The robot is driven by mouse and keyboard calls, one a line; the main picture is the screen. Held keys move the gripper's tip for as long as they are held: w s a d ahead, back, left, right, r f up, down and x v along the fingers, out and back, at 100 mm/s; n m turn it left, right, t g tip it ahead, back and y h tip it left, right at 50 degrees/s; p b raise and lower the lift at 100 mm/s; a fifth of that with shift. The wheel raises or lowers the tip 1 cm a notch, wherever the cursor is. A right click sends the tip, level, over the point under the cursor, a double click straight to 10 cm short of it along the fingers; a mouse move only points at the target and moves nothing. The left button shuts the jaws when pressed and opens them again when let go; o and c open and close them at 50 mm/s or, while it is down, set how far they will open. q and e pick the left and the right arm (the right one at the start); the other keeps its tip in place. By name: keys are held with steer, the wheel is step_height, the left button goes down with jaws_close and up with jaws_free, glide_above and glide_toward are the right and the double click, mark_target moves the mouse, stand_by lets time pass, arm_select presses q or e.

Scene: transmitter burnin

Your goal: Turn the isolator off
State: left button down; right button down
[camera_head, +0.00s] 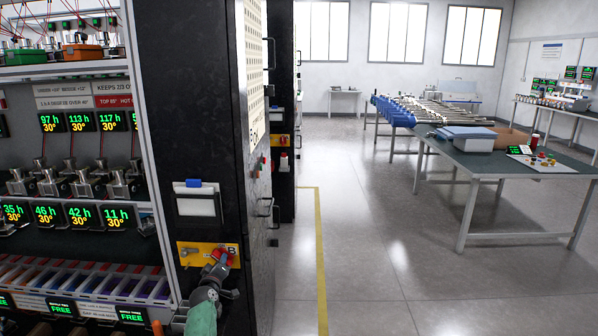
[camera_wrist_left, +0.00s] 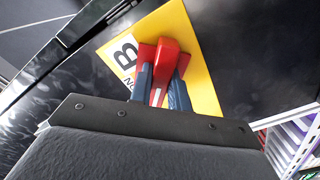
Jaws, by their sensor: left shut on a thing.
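The isolator is a red rotary handle (camera_head: 222,262) on a yellow plate (camera_head: 190,253), fixed to the end face of a black cabinet. In the left wrist view the two dark blue fingers of my left gripper (camera_wrist_left: 160,88) are shut on the red handle (camera_wrist_left: 168,55), one on each side. The yellow plate (camera_wrist_left: 205,62) shows behind it; the lettering beside the "B" is partly hidden. My right gripper is not in view.
The black cabinet (camera_head: 190,110) carries a white card holder (camera_head: 197,204) above the isolator. A rack of transmitters with displays (camera_head: 82,214) stands close at left. Another red switch (camera_head: 284,160) sits farther back. Open floor (camera_head: 370,260) lies right, before a table (camera_head: 480,165).

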arm_select(q)
steer(key=shift+n, duration=0.4)
steer(key=shift+n+p, duration=0.4)
steer(key=shift+n, duration=1.3)
